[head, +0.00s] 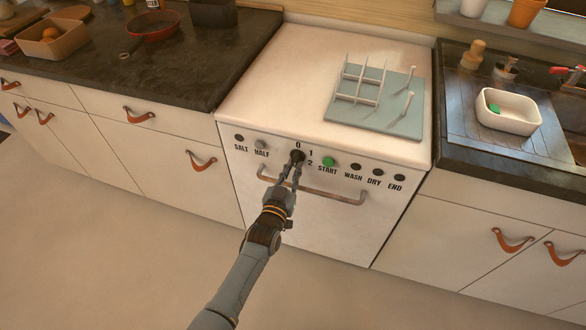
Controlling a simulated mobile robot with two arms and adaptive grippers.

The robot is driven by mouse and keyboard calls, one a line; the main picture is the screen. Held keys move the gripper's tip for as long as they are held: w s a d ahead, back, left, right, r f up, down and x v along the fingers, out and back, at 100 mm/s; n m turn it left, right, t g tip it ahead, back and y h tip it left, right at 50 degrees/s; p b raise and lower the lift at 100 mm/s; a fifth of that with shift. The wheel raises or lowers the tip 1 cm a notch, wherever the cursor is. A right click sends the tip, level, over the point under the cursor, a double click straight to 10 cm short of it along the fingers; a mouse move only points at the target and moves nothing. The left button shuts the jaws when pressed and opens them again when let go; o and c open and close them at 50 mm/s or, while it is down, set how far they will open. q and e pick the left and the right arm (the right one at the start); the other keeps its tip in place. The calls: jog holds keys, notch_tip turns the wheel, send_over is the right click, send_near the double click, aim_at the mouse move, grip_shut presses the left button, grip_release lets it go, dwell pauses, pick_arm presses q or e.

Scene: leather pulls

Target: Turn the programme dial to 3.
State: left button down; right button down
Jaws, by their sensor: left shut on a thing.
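The programme dial (298,155) is a dark round knob on the front panel of the white dishwasher (262,82). My right gripper is not in view.
A handle bar (335,195) runs across the dishwasher door, close behind my left gripper. A green start button (329,162) sits right of the dial, and a HALF button (260,144) sits left. A blue-grey rack (385,112) stands on top. The floor in front is clear.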

pick_arm(q)
jog(key=shift+f, duration=0.1)
jog(key=c, duration=1.4)
grip_release()
jog(key=shift+s, duration=0.1)
jog(key=v, duration=1.2)
